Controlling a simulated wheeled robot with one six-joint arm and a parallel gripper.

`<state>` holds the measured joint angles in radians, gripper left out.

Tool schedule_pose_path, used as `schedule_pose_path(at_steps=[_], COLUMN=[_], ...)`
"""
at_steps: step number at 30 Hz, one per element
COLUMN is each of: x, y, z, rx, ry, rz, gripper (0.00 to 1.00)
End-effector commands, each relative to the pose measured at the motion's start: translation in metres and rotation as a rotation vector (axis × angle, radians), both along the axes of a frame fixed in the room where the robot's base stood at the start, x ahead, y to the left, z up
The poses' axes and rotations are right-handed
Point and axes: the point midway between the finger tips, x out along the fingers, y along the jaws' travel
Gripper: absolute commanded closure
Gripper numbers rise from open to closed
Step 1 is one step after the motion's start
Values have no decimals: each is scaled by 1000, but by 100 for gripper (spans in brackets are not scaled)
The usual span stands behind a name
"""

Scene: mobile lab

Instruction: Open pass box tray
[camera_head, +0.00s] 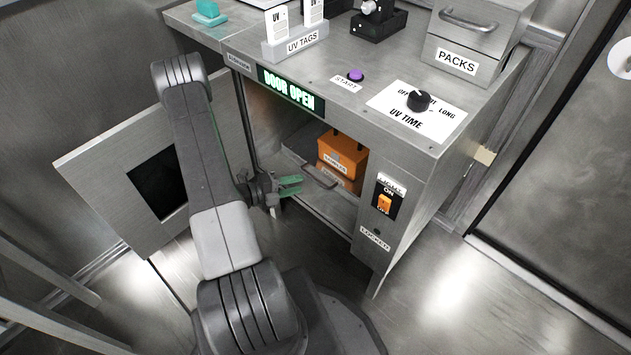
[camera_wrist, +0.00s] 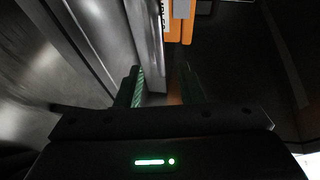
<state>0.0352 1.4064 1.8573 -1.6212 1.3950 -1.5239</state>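The pass box (camera_head: 400,215) stands with its door (camera_head: 125,190) swung open to the left, and its display reads DOOR OPEN. The metal tray (camera_head: 325,205) sits inside the opening, with a bar handle (camera_head: 322,178) at its front. An orange box (camera_head: 343,150) stands at the back of the tray; part of it shows in the wrist view (camera_wrist: 180,22). My gripper (camera_head: 291,185) is at the opening, just left of the handle. Its green-lined fingers are apart in the wrist view (camera_wrist: 164,88), with a metal edge between them. I cannot tell if they touch it.
The light switch panel (camera_head: 387,198) and a LOCKED label are on the box's right front. The UV time dial (camera_head: 420,100), purple start button (camera_head: 355,75), UV tags holder (camera_head: 295,40) and packs drawer (camera_head: 475,40) are on top. Floor is clear at right.

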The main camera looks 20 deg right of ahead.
Motion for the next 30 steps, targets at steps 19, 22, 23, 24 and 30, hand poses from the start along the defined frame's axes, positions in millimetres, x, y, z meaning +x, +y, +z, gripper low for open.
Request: schedule_pose_path(at_steps=[19, 22, 23, 24, 30], x=[-1, -1, -1, -1, -1], y=[-72, -74, -74, -74, -74], z=[-13, -13, -13, -13, -13], rx=[0, 0, 0, 0, 0], ry=[-2, -2, -2, -1, -1], rz=[-1, -1, -1, -1, 0], gripper=[66, 66, 66, 66, 78])
